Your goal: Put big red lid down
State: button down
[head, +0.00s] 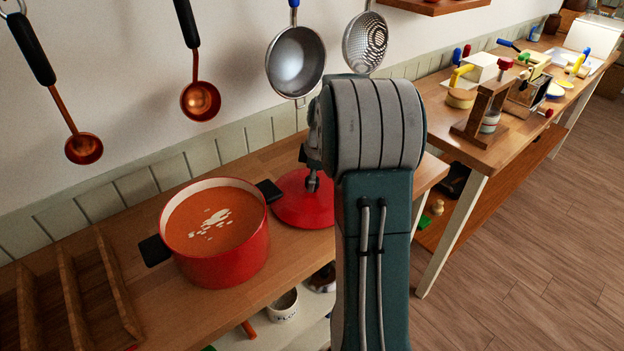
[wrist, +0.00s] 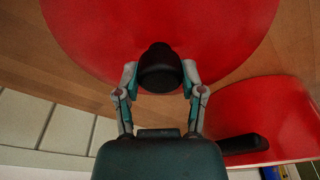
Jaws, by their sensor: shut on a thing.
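The big red lid (head: 296,207) is just right of the red pot in the head view, low at the wooden counter and partly hidden behind my arm. In the wrist view the lid (wrist: 215,35) fills the upper middle, with its black knob (wrist: 160,70) between my fingers. My gripper (wrist: 160,83) is shut on that knob. I cannot tell whether the lid touches the counter. The red pot (head: 232,259) stands uncovered, full of orange soup with a white swirl. The pot's side (wrist: 285,115) and black handle also show in the wrist view.
A wooden rack (head: 75,300) stands left of the pot. Ladles (head: 201,100) and strainers (head: 295,62) hang on the wall above. A second table (head: 475,150) with several tools stands at the right.

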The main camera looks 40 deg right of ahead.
jog(key=shift+c, duration=1)
grip_release()
jog(key=shift+f, duration=0.1)
notch_tip(320, 180, up, 12)
jog(key=s+d, duration=0.1)
jog(key=s+a+r+m+t+h, duration=0.1)
jog(key=s+a+r+m, duration=0.2)
jog(key=a, duration=0.5)
jog(key=s+a+r+m+t, duration=0.1)
jog(key=s+a+r, duration=0.25)
jog(key=a, duration=0.55)
jog(key=s+a+f+m+t, duration=0.1)
jog(key=s+a+f+m, duration=0.1)
jog(key=s+a, duration=0.3)
jog(key=s+a+f+m+t, duration=0.1)
jog(key=s+a+f+m, duration=0.1)
jog(key=s+a, duration=0.3)
jog(key=s+m, duration=0.1)
jog(key=s, duration=0.2)
jog(key=shift+s+f, duration=0.25)
jog(key=shift+f, duration=0.05)
